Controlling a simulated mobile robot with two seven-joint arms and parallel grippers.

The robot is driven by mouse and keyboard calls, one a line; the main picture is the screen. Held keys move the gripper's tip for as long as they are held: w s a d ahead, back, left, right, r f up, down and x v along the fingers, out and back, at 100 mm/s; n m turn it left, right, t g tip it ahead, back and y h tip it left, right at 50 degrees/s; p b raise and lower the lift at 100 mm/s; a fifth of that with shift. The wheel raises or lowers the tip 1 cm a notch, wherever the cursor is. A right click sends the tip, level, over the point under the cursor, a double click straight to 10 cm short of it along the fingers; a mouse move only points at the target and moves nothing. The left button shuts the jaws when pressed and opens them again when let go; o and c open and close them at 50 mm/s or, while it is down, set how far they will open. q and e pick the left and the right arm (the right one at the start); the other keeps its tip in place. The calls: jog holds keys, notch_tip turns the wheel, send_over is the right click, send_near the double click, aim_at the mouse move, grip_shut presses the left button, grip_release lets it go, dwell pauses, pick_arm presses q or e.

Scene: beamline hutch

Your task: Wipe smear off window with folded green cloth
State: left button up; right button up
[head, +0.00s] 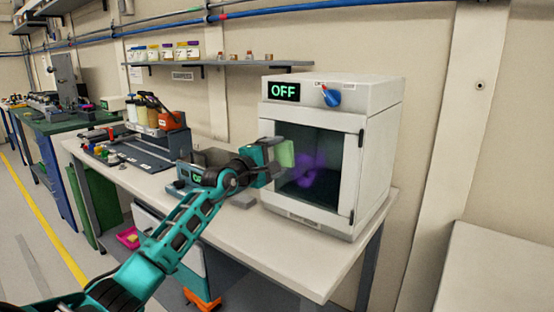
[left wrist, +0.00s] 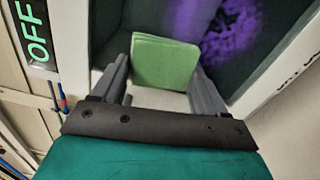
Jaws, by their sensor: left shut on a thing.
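The window (head: 323,168) is the dark glass door of a white oven-like box on the bench. A purple smear (head: 306,170) lies on the glass, left of its middle; it also shows in the left wrist view (left wrist: 228,35). My left gripper (head: 277,158) is shut on the folded green cloth (head: 284,153), which fills the gap between the fingers in the left wrist view (left wrist: 164,62). The cloth is in front of the left part of the window, beside the smear. I cannot tell whether it touches the glass. My right gripper is not in view.
The white box (head: 376,150) has an OFF display (head: 284,91) and a blue knob (head: 331,96). A smaller instrument (head: 195,170) and a dark tray (head: 140,150) stand on the bench to the left. The bench front (head: 290,262) is clear. A shelf (head: 225,65) hangs above.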

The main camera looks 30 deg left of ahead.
aim_at(325, 163)
pick_arm(q)
jog(key=shift+s+d+r+p, duration=0.1)
jog(key=shift+d+p, duration=0.8)
jog(key=shift+p, duration=0.1)
jog(key=shift+s+d+r+p, duration=0.1)
jog(key=shift+d+p, duration=0.8)
jog(key=shift+p, duration=0.1)
jog(key=shift+d+f+p, duration=0.15)
jog(key=shift+d+p, duration=0.15)
jog(key=shift+d, duration=0.1)
jog(key=shift+d+p, duration=1.05)
jog(key=shift+s+d, duration=0.1)
jog(key=shift+d, duration=0.8)
jog(key=shift+s+d+f, duration=0.1)
jog(key=shift+s+d, duration=0.1)
jog(key=shift+d, duration=1.8)
jog(key=shift+s, duration=0.1)
jog(key=shift+s+a, duration=0.15)
jog(key=shift+s, duration=1.35)
jog(key=shift+s+a, duration=0.15)
jog(key=shift+s, duration=1.3)
